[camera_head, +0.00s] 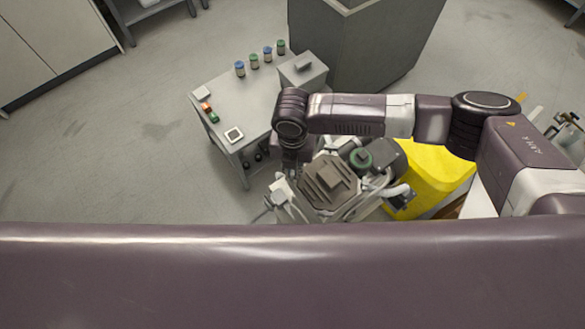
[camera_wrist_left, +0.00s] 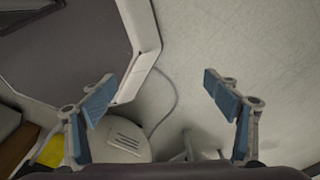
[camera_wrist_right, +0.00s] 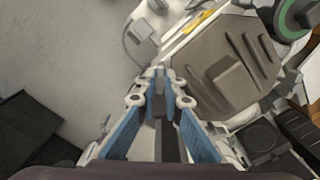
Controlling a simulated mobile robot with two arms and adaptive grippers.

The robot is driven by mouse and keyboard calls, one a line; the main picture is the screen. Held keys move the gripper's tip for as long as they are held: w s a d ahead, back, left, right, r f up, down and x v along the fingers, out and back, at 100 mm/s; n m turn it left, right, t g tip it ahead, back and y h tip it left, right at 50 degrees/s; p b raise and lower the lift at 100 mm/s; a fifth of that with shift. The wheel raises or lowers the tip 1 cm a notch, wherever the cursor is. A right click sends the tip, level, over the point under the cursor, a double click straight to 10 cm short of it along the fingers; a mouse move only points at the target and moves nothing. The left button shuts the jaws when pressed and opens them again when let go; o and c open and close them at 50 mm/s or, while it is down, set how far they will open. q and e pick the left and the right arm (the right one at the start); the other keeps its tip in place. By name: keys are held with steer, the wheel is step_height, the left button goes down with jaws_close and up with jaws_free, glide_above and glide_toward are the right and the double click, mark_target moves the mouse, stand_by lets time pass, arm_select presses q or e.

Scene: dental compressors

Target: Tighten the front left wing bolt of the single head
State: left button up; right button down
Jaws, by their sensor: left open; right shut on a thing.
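The single head (camera_head: 330,182) is a brown-grey ribbed block on the compressor, below the middle of the head view. It also shows in the right wrist view (camera_wrist_right: 228,70), right of the fingers. My right gripper (camera_wrist_right: 158,78) reaches down at the near-left corner of this head, its blue-padded fingers shut on a small part that looks like the wing bolt. The fingers hide most of it, so its seating cannot be told. My left gripper (camera_wrist_left: 163,88) is open and empty over pale floor, away from the head.
A grey table (camera_head: 235,95) with several small jars and boxes stands behind the compressor. A large grey bin-like block (camera_head: 350,50) is beyond it. A green-ringed round part (camera_head: 361,158) and a yellow object (camera_head: 432,175) are right of the head. Open floor lies to the left.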

steer(key=shift+r+m+p, duration=0.15)
steer(key=shift+m+p, duration=0.15)
steer(key=shift+r+m+p, duration=0.1)
steer(key=shift+m+p, duration=0.45)
steer(key=shift+m, duration=0.05)
steer(key=m+p, duration=0.2)
steer(key=m, duration=0.1)
steer(key=shift+m, duration=0.3)
steer(key=m+p, duration=0.3)
steer(key=shift+m, duration=0.3)
steer(key=m+p, duration=0.3)
steer(key=m, duration=0.2)
steer(key=shift+a, duration=0.1)
arm_select(q)
step_height(320, 180, up, 12)
steer(key=p, duration=0.2)
steer(key=shift+w, duration=0.3)
arm_select(e)
steer(key=shift+w+m, duration=0.15)
steer(key=shift+m, duration=1.65)
arm_select(q)
steer(key=shift+r, duration=0.1)
arm_select(e)
steer(key=c, duration=2.1)
jaws_free()
